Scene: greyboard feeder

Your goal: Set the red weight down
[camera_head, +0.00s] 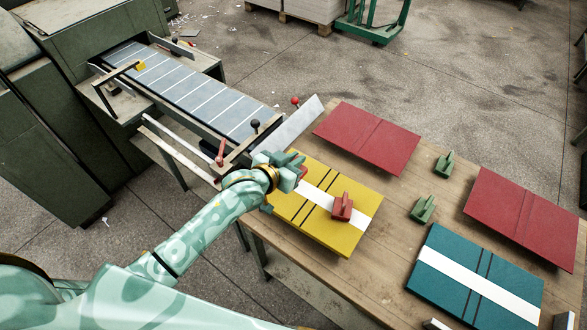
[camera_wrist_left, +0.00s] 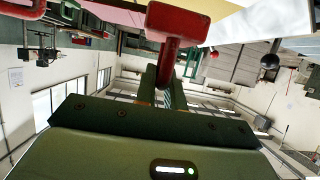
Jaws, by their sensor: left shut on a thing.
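My left gripper (camera_head: 290,165) is over the far left part of the yellow board stack (camera_head: 350,238), near its white strip (camera_head: 318,195). It is shut on a red weight, a bit of which shows beside the fingers (camera_head: 304,171). In the left wrist view the held red weight (camera_wrist_left: 176,22) has a block base and a narrower grip, between the fingers of my left gripper (camera_wrist_left: 170,68). I cannot tell whether its base touches the board. Another red weight (camera_head: 342,207) stands upright on the white strip, clear of the gripper. My right gripper is not in view.
Two green weights (camera_head: 423,209) (camera_head: 444,164) stand on the wooden table (camera_head: 390,270). Red boards (camera_head: 368,138) (camera_head: 520,217) and a teal board with a white strip (camera_head: 475,285) lie around them. The feeder (camera_head: 195,90), with red and black knobbed levers, is at the left.

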